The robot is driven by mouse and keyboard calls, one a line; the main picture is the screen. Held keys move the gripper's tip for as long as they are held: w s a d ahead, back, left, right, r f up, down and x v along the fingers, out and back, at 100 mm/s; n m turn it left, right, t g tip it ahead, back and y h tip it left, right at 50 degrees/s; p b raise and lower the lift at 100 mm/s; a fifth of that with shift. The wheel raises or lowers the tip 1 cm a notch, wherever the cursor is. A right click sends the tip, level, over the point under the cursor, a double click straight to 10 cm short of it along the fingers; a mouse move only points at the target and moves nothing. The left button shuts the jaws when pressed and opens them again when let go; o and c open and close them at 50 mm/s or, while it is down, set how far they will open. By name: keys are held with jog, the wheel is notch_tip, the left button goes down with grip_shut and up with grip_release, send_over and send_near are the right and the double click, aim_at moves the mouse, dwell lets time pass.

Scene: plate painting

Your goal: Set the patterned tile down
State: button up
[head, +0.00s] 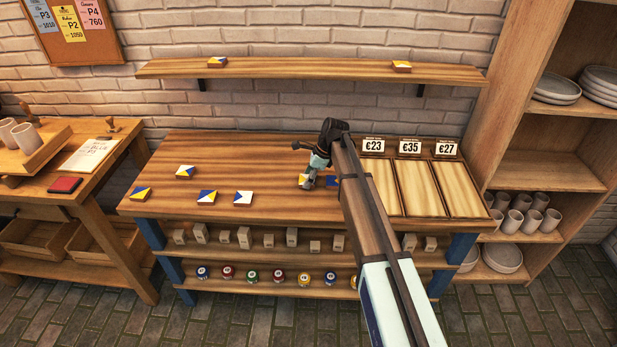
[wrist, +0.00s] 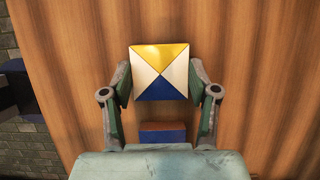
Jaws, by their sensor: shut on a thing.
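A patterned tile (wrist: 160,72) with yellow, white and blue triangles sits between the fingers of my gripper (wrist: 161,85) in the wrist view. My gripper is shut on it, with one finger on each side. In the head view my gripper (head: 308,182) is low over the wooden table (head: 255,155), right of its middle, and a yellow piece of the tile (head: 302,178) shows beside it. I cannot tell whether the tile touches the table. A blue-topped tile (wrist: 162,132) lies close by, partly hidden; it also shows in the head view (head: 332,181).
Wooden panels (head: 417,188) with price cards (head: 410,147) stand on the right. A wall shelf (head: 310,69) holds two tiles. The table's middle is clear.

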jog(key=o, duration=1.2)
jog(key=shift+o, duration=0.2)
jog(key=b+v, duration=0.2)
jog(key=v, duration=1)
jog(key=shift+r+b, duration=0.2)
jog(key=shift+b, duration=0.1)
